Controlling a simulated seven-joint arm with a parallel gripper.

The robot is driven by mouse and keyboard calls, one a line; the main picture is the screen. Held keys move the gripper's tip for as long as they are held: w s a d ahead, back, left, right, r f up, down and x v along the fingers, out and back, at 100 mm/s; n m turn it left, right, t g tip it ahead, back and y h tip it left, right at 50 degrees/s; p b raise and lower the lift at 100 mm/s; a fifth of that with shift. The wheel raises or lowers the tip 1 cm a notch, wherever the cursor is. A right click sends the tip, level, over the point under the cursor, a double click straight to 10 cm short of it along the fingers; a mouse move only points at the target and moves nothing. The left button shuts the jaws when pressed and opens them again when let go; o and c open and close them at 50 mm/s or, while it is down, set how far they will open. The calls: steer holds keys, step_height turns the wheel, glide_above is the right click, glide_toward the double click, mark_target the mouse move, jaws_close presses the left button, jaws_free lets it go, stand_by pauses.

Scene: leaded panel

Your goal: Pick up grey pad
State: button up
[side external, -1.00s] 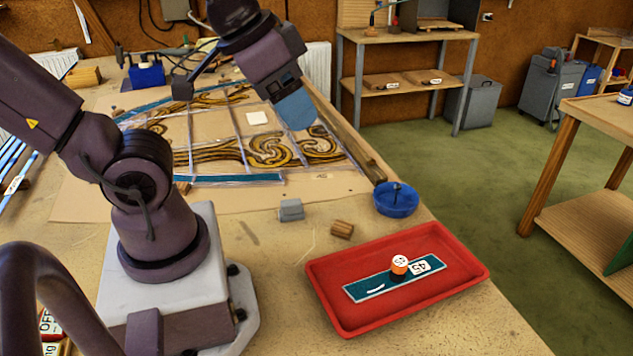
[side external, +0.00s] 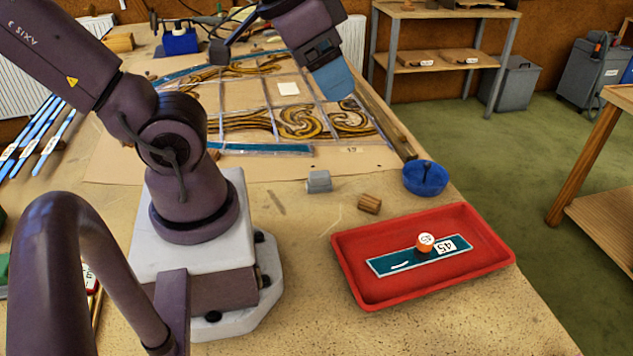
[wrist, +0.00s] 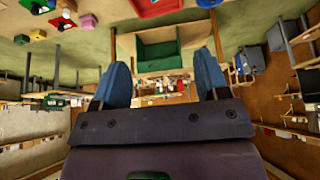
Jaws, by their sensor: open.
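A small grey block (side external: 319,181), which looks like the grey pad, lies on the bench in front of the leaded panel (side external: 350,143). My gripper (side external: 333,88) hangs above the panel, up and behind the grey block and clear of it. In the wrist view, my gripper (wrist: 161,72) has its two blue fingers spread wide with nothing between them. I cannot make out the grey block in the wrist view.
A wooden block (side external: 369,204) and a blue bowl (side external: 425,178) sit right of the grey block. A red tray (side external: 365,290) at the front right holds a teal strip (side external: 395,262) with an orange-sided knob (side external: 425,243).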

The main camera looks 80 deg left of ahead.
steer(key=o, duration=0.4)
steer(key=m+g, duration=0.6)
steer(key=m, duration=1.3)
glide_toward(319, 171)
step_height(319, 171, down, 12)
steer(key=shift+s+d, duration=0.1)
steer(key=shift+s, duration=0.05)
